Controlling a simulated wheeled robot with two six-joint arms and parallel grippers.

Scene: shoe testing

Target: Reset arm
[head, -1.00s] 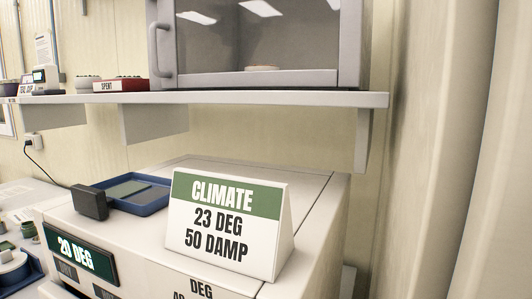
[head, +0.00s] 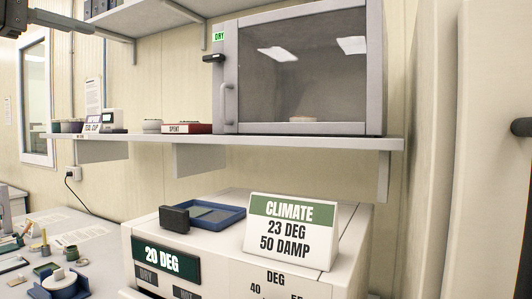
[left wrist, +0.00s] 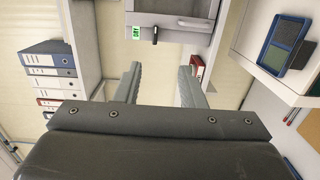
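My left gripper (left wrist: 158,75) is open in the left wrist view, with its two grey fingers apart and nothing between them. In the head view, part of it (head: 62,22) shows at the top left corner, raised near the upper shelf. My right gripper does not show. It is unclear whether a dark rounded piece (head: 522,127) at the right edge of the head view is part of me.
A cabinet (head: 300,75) with a glass door and a DRY tag stands on the wall shelf (head: 290,144). Below, a white CLIMATE sign (head: 290,232) and a blue tray (head: 215,217) rest on a white machine (head: 150,225). Binders (left wrist: 48,72) fill a shelf in the wrist view.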

